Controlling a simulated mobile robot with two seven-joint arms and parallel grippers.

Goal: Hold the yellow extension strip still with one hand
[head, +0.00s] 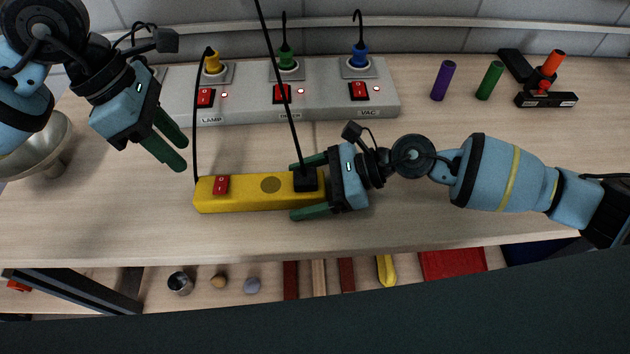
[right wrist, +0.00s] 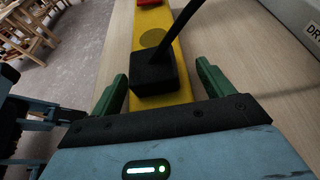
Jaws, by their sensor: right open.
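The yellow extension strip (head: 240,203) lies flat on the table, with a red switch (head: 221,184) near its left end and a black plug (head: 306,180) near its right end. It also shows in the right wrist view (right wrist: 182,80). My right gripper (head: 309,186) is open around the strip's right end, one finger on each long side; in the right wrist view small gaps seem to show between the fingers and the strip. My left gripper (head: 170,154) is above the table, up and left of the strip, apart from it; its fingers look close together.
A grey power panel (head: 245,105) with yellow, green and blue plugs and red switches stands behind the strip. Black cables rise from the strip. A metal bowl (head: 52,160) is at left. Purple (head: 443,80) and green (head: 490,80) cylinders stand at right.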

